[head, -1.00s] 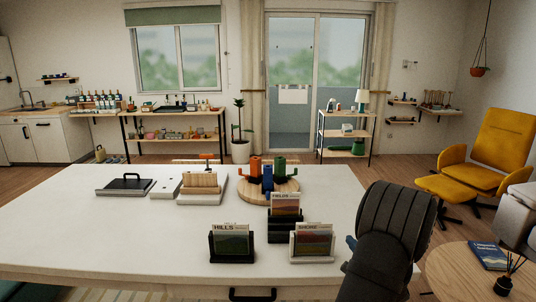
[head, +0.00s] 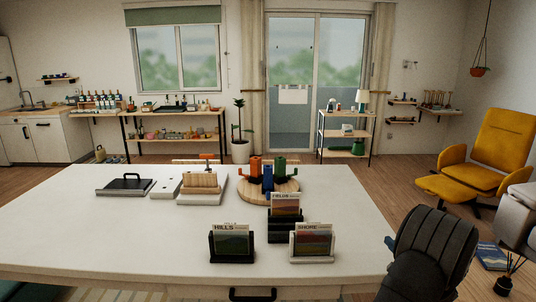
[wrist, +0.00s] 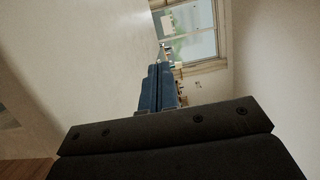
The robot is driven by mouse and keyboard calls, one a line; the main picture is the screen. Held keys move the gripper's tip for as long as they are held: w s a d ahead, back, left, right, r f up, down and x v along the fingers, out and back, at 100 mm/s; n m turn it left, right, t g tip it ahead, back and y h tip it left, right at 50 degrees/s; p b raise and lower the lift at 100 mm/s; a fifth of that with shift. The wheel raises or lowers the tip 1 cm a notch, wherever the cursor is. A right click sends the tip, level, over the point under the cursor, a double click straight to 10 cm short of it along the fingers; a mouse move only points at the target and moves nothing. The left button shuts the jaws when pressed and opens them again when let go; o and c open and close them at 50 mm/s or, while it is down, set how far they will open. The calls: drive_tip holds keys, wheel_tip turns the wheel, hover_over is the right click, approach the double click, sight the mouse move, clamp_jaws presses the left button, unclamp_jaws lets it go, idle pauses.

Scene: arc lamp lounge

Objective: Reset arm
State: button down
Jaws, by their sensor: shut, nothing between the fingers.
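My arm's dark end is at the right side of the white table (head: 120,225) in the head view. A small blue part of my gripper (head: 389,242) shows just past the table's right edge. In the wrist view my gripper (wrist: 160,70) has its two blue fingers together, with nothing between them. The table's pale top fills much of the left of that view, and the window side of the room is beyond the fingers.
Card holders labelled Hills (head: 232,244), Fields (head: 285,207) and Shore (head: 312,243) stand on the table. A yellow armchair (head: 505,140) stands at the right.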

drive_tip(key=v, duration=0.9)
drive_tip(key=w+a+r+n+g+h, duration=0.1)
drive_tip(key=w+r+h, duration=0.1)
drive_tip(key=w, duration=0.5)
drive_tip(key=w+a+r+n+g+h, duration=0.1)
drive_tip(key=w+a+r+h, duration=0.1)
drive_tip(key=w, duration=0.5)
drive_tip(key=shift+w+r+n+g, duration=0.25)
drive_tip(key=shift+r+n+g, duration=0.15)
